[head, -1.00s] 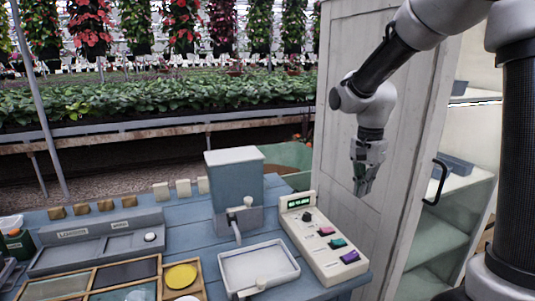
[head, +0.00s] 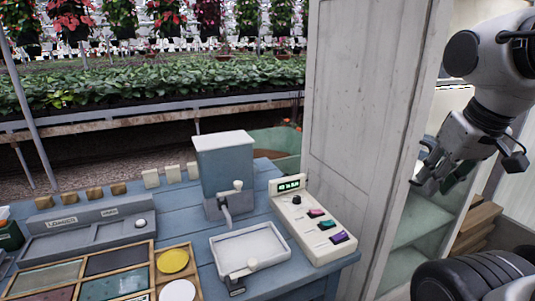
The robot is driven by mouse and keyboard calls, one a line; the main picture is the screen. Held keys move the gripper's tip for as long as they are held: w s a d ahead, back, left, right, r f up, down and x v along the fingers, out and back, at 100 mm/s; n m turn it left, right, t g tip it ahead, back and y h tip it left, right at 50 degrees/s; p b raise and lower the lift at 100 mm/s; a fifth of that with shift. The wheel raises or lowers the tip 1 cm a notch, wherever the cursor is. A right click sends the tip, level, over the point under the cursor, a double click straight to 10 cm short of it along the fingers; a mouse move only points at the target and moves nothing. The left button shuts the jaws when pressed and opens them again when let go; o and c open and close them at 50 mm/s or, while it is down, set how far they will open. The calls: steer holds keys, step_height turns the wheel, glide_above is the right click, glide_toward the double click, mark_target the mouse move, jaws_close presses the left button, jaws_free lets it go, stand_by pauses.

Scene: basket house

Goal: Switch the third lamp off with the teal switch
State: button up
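The teal switch (head: 326,225) is a small coloured block on the sloped white control box (head: 318,247), between a pink switch (head: 315,212) above it and a purple switch (head: 339,237) below it. A black knob (head: 296,199) and a small display with green digits (head: 289,186) are at the box's upper end. My gripper (head: 426,182) is to the right of the box, in front of the open cabinet and well apart from the switches. Its fingers look spread and empty. I cannot pick out which thing is the third lamp.
A grey-blue dispenser (head: 226,165) and a white-lined tray (head: 249,246) stand left of the control box. A divided wooden tray (head: 158,262) and a grey labelled rack (head: 87,236) are further left. A tall whitish cabinet door (head: 352,130) rises behind the box.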

steer(key=o, duration=0.7)
steer(key=shift+w+a+f+g, duration=0.1)
steer(key=shift+w+f+g, duration=0.15)
steer(key=shift+f, duration=0.2)
steer(key=shift+c, duration=0.2)
steer(key=shift+o, duration=0.3)
steer(key=w+a+f+g, duration=0.3)
steer(key=w+f+g, duration=0.1)
steer(key=w+f, duration=0.2)
steer(key=shift+w+f+n+y, duration=0.25)
steer(key=shift+w+n+y, duration=0.05)
steer(key=shift+w+n, duration=0.1)
steer(key=n+y, duration=0.2)
glide_toward(329, 223)
steer(key=w, duration=0.1)
steer(key=shift+s+a+f+n+g, duration=0.2)
steer(key=shift+s+n+g, duration=0.05)
steer(key=shift+n+g, duration=0.15)
steer(key=x, duration=0.7)
steer(key=shift+w+f, duration=0.15)
steer(key=shift+f, duration=0.1)
